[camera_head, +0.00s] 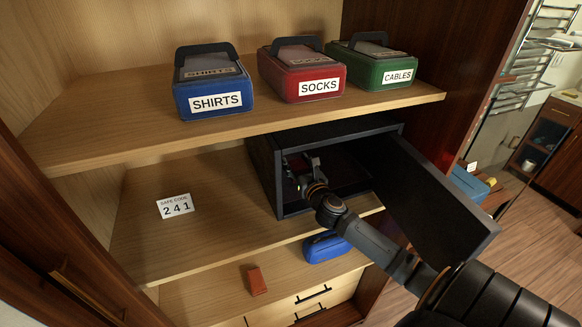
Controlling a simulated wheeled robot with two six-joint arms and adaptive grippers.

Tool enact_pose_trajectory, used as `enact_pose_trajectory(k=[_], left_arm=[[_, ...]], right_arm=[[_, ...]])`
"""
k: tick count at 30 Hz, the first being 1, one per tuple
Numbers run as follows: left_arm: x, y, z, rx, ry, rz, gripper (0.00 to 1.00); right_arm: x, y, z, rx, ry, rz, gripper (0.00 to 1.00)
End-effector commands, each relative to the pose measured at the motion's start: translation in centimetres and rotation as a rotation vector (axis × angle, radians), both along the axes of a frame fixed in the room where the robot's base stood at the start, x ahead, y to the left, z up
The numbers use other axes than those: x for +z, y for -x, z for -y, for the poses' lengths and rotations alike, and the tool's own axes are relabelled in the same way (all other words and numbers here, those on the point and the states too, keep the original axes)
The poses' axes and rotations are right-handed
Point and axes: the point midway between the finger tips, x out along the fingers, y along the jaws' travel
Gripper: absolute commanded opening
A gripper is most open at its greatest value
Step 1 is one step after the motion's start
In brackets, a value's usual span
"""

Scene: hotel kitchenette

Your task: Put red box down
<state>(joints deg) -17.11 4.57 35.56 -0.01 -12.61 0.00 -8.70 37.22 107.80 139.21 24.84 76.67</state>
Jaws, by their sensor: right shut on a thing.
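My right gripper (300,168) reaches through the open door of the black safe (263,180) on the middle shelf. It is shut on a dark red box (297,162), of which only a little shows. The gripper and the dark inside of the safe hide the rest, and I cannot tell whether the box touches the safe floor. My left gripper is not in view.
The safe door (430,200) stands open to the right, close beside my right arm. Blue (213,90), red (302,72) and green (375,66) labelled cases stand above. A blue case (326,247) and a small red-brown block (257,280) lie below.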

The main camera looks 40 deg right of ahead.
Motion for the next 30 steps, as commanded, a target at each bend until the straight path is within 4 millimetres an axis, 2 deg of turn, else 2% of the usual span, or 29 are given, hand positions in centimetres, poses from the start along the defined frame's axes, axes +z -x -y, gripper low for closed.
enact_pose_trajectory(k=[1, 3, 6, 9, 14, 22, 30], left_arm=[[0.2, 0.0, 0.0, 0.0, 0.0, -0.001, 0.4], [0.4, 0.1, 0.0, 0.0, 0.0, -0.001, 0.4], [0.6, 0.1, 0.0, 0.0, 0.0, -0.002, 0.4], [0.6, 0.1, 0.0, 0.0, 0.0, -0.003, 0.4], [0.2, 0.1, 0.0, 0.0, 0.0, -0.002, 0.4], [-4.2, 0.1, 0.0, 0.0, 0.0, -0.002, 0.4], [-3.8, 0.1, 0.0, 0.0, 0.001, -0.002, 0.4]], right_arm=[[0.4, -1.5, 0.4, -0.004, -0.008, 0.007, 0.13], [0.4, -3.3, 0.7, 0.0, -0.008, 0.007, 0.13], [0.4, -5.1, 1.2, -0.001, -0.002, 0.004, 0.13], [0.3, -5.9, 1.3, 0.002, -0.001, 0.002, 0.13], [-0.1, -6.0, 1.3, 0.002, 0.002, 0.001, 0.13], [-3.8, -5.9, 1.3, 0.002, 0.003, 0.0, 0.13], [-3.4, -5.9, 1.3, 0.002, 0.003, -0.001, 0.13]])
